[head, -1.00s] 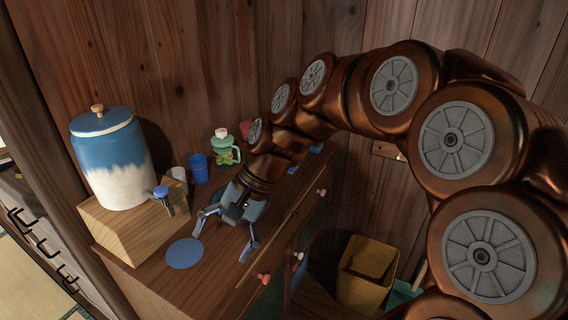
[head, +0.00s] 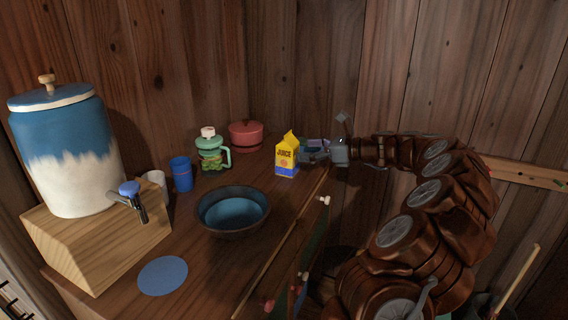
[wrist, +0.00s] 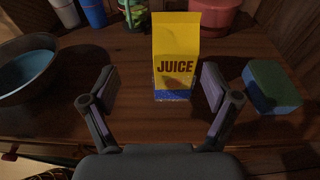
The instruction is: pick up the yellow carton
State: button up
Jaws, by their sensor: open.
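The yellow carton (head: 287,157), marked JUICE with a blue base, stands upright on the wooden cabinet top near its right end. In the wrist view the carton (wrist: 175,58) stands ahead of my gripper (wrist: 159,92), roughly centred between the open fingers and a little beyond their tips. In the head view my gripper (head: 308,155) is just right of the carton, at about its height, and the near finger looks close to it. The fingers are open and empty. I cannot tell whether either touches the carton.
A dark bowl (head: 232,212) stands left of the carton. A red lidded pot (head: 246,136), a green jar (head: 212,152) and a blue cup (head: 181,174) are along the wall. A green-and-blue sponge (wrist: 271,86) lies right of the carton. A large dispenser (head: 70,150) stands far left.

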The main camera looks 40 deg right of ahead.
aim_at(296, 149)
jog(key=shift+d+f, duration=0.25)
jog(key=shift+d, duration=0.2)
jog(key=shift+w, duration=0.35)
jog(key=x, duration=0.2)
jog(key=b+x, duration=0.1)
jog(key=x, duration=0.3)
jog(key=shift+w+d+f+b, duration=0.1)
jog(key=shift+w+d+b, duration=0.05)
jog(key=shift+d+b, duration=0.2)
jog(key=shift+w+a, duration=0.3)
jog(key=shift+w, duration=0.15)
jog(key=c, duration=1.5)
